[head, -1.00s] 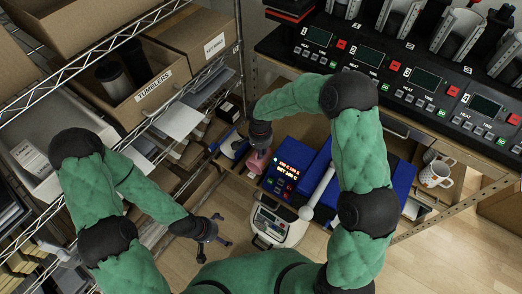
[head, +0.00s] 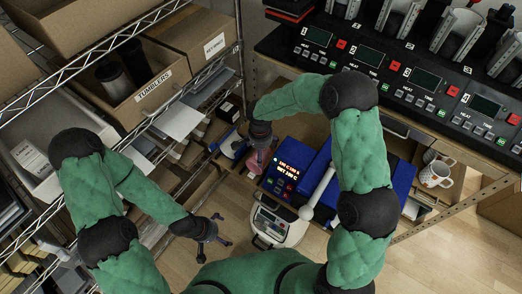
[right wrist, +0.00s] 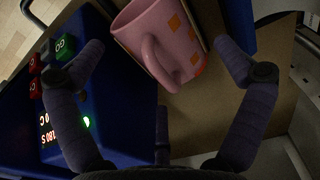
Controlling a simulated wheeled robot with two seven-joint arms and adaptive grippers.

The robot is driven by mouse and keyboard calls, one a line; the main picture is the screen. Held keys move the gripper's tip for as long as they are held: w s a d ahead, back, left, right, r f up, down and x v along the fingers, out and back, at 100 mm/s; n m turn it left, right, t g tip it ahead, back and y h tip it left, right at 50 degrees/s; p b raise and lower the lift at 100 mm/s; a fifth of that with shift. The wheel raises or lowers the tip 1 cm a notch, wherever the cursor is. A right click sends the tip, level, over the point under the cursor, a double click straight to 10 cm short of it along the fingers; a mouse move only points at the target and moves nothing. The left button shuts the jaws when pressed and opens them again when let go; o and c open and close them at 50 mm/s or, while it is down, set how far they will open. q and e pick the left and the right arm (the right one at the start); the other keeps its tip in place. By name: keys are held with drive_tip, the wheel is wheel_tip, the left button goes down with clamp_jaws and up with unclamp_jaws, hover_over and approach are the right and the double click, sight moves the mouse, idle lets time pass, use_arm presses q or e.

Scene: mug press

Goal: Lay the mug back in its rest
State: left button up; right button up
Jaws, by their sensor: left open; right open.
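The pink mug with orange squares (right wrist: 158,42) lies on its side at the top of the right wrist view, its handle toward me. It seems to lie between the thin edges of a brown rest (right wrist: 205,18); how fully it is seated I cannot tell. My right gripper (right wrist: 165,55) is open, its fingers spread on either side of the handle with gaps. In the head view the mug (head: 255,161) is partly hidden by my right gripper (head: 261,158). My left gripper (head: 213,250) is open and empty, low and away from the mug.
The blue press (head: 292,180) with a lit display and a white-knobbed lever (head: 306,212) stands just right of the mug. A white device (head: 279,222) is in front of it. Wire shelves with boxes (head: 150,85) fill the left. White mugs (head: 437,174) sit at right.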

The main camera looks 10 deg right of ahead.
use_arm(q)
drive_tip(key=shift+r, duration=0.1)
use_arm(e)
drive_tip(key=shift+r, duration=0.1)
idle(0.3)
drive_tip(key=shift+r+p, duration=2.05)
drive_tip(key=shift+r, duration=1.85)
use_arm(q)
wheel_tip(320, 180, up, 4)
drive_tip(key=shift+f, duration=0.1)
